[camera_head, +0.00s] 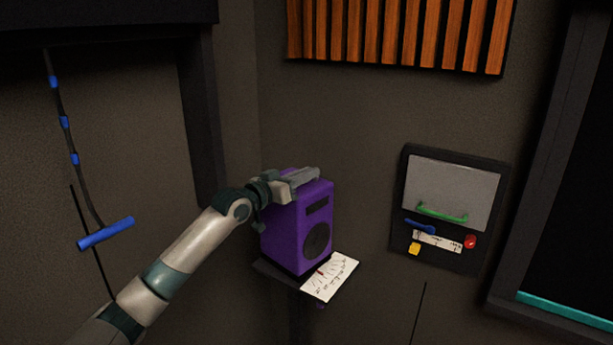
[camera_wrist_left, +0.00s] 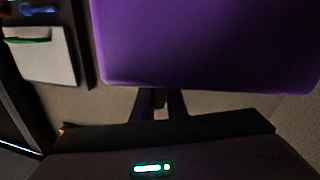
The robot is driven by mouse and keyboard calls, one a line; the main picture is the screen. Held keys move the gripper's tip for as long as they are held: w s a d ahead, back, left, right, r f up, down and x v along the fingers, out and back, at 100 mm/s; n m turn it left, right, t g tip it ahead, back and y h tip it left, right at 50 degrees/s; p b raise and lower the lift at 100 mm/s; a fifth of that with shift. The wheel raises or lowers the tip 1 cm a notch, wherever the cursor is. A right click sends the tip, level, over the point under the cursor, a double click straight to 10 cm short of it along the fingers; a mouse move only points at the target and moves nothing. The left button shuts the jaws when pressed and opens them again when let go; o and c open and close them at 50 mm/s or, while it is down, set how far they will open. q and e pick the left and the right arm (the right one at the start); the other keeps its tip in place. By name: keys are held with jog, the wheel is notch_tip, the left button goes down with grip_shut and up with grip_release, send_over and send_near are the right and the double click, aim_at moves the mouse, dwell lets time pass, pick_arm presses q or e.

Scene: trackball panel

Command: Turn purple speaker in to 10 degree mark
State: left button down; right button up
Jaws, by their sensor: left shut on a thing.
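The purple speaker (camera_head: 303,228) stands upright on a small dark shelf (camera_head: 265,268) in the corner, with a dark round cone on its front. A white card with a printed angle scale (camera_head: 330,277) lies in front of its base; a small red mark shows on it, but its numbers are too small to read. My left gripper (camera_head: 304,180) is at the top of the speaker, shut on it; the exact contact is hard to make out. The speaker's purple surface (camera_wrist_left: 205,40) fills the upper part of the left wrist view, beyond the gripper fingers (camera_wrist_left: 160,103). My right gripper is not in view.
A wall panel (camera_head: 450,190) with a green handle, blue lever, and red and yellow knobs is to the right. A blue bar (camera_head: 105,233) hangs from a cord at the left. Wooden slats (camera_head: 400,32) are on the wall above. Open space lies between speaker and panel.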

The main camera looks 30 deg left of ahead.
pick_arm(q)
jog(key=c, duration=1.8)
grip_release()
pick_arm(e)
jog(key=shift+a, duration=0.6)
pick_arm(q)
jog(key=shift+s, duration=0.15)
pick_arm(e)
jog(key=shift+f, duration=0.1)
